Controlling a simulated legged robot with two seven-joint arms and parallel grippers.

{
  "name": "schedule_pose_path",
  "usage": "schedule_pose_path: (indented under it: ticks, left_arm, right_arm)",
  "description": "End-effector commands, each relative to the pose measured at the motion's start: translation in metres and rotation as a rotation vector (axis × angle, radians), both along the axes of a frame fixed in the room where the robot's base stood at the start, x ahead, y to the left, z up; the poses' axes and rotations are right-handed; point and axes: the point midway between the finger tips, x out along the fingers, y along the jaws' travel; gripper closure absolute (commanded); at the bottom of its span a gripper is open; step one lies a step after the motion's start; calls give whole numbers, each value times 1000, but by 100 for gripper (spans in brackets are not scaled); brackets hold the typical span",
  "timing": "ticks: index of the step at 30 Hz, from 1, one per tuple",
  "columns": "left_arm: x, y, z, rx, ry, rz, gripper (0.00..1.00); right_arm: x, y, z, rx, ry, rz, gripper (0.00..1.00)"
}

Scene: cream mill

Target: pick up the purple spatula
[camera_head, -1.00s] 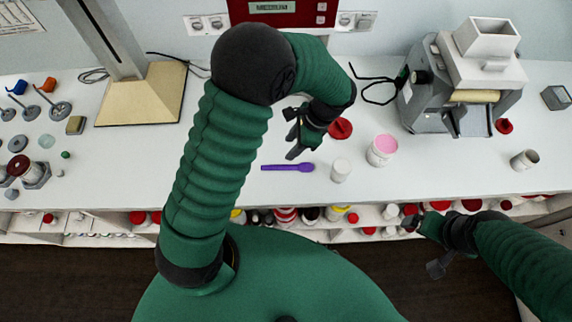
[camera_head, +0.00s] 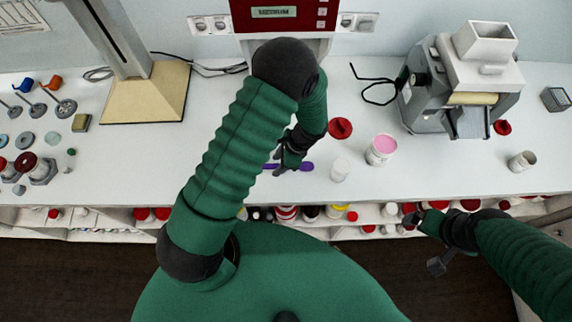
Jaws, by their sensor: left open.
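The purple spatula (camera_head: 304,166) lies flat on the white counter (camera_head: 455,170), in front of my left arm. My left gripper (camera_head: 279,171) is open and over the spatula's middle, with its fingers hiding part of the handle. The spatula shows on both sides of the fingers; I cannot tell whether they touch it. My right gripper (camera_head: 424,243) is low at the right, by the shelf below the counter's front edge; its jaw state is unclear.
A white lidded jar (camera_head: 340,170) and a jar of pink cream (camera_head: 381,149) stand just right of the spatula. A red lid (camera_head: 340,128) lies behind them. A grey mill (camera_head: 465,85) stands at the back right. Shelves of jars run under the counter edge.

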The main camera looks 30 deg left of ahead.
Motion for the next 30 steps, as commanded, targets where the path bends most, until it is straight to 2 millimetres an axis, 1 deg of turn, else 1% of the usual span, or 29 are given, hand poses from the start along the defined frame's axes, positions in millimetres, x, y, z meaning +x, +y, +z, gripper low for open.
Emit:
schedule_pose_path:
  ticks: [2, 5, 12, 26, 30]
  left_arm:
    - [0, 0, -1, 0, 0, 0, 57]
    - [0, 0, 0, 0, 0, 0, 69]
    - [0, 0, 0, 1, 1, 0, 100]
    - [0, 0, 1, 1, 0, 1, 100]
    - [1, 0, 11, 1, -2, 1, 100]
  right_arm:
    - [0, 0, -1, 0, 0, 0, 6]
    - [0, 0, 0, 0, 0, 0, 6]
    - [0, 0, 0, 0, 0, 0, 6]
    - [0, 0, -1, 0, 0, 0, 6]
    - [0, 0, -5, 0, 0, 0, 6]
